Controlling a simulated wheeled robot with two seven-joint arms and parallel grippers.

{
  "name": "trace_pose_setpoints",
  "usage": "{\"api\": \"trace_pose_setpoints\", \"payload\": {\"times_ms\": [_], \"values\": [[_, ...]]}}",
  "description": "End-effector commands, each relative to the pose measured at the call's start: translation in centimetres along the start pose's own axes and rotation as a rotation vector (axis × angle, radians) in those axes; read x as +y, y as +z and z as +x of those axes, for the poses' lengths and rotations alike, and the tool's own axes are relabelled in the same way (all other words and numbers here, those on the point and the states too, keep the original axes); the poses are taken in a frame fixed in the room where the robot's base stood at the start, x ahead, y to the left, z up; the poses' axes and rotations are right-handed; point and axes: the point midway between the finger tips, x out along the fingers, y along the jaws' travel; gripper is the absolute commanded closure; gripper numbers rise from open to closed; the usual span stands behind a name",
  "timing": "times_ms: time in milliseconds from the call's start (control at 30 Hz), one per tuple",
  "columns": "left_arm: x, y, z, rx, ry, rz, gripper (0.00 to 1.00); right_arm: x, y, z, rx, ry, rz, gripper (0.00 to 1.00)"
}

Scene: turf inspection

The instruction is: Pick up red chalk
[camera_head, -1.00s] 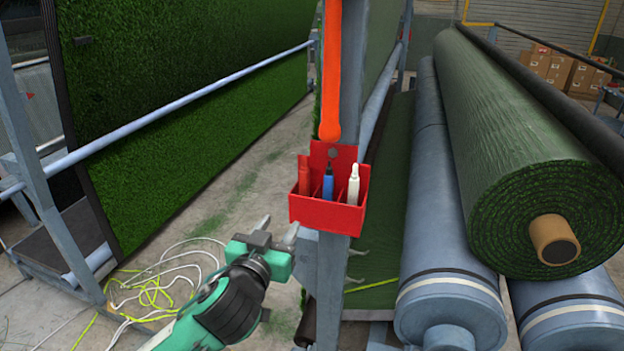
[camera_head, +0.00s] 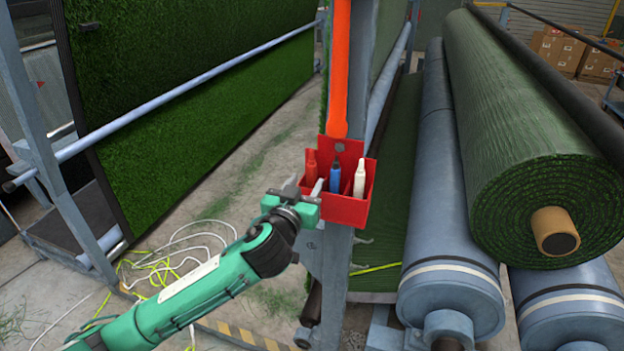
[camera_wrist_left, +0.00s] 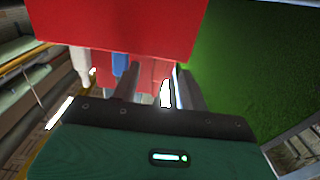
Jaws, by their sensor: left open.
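The red chalk (camera_head: 311,164) stands upright in the left compartment of a red holder (camera_head: 345,211) fixed to a grey post. A blue stick (camera_head: 336,178) and a white stick (camera_head: 360,182) stand in the compartments to its right. My left gripper (camera_head: 304,187) is open and empty at the holder's left side, its fingertips close to the red chalk. In the left wrist view the holder (camera_wrist_left: 120,25) fills the top, with the blue stick (camera_wrist_left: 120,64) left of the fingers. Red surfaces show between the fingers, but chalk and holder are hard to separate there. My right gripper is out of view.
An orange strip (camera_head: 338,80) hangs on the post above the holder. Large turf and blue-grey rollers (camera_head: 437,220) lie to the right. A turf panel (camera_head: 190,120) and rail stand left. Tangled white and yellow cords (camera_head: 160,265) lie on the floor.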

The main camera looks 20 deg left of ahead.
Motion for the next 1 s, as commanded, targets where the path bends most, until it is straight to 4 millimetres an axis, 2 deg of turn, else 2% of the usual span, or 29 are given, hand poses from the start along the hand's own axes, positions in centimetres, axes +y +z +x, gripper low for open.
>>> {"api": "trace_pose_setpoints", "payload": {"times_ms": [33,233,533,567,700,800,1000], "values": [[-0.1,-0.4,0.8,-0.002,-0.002,0.003,0.55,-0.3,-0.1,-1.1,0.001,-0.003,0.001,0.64],[0.0,-0.1,3.0,0.000,-0.002,0.001,0.55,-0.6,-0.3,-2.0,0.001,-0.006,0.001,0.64],[0.0,0.2,3.4,0.000,0.000,0.000,0.55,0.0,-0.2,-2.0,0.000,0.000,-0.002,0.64],[0.0,0.2,3.4,0.000,0.000,0.000,0.57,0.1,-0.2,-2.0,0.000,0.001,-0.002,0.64],[0.0,0.2,3.4,0.000,-0.001,0.000,0.85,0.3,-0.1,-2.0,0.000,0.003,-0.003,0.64],[0.0,0.2,3.4,0.000,-0.001,0.000,1.00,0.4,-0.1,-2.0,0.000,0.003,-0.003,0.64],[0.0,0.2,3.4,0.000,-0.001,0.000,1.00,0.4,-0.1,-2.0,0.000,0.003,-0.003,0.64]]}}
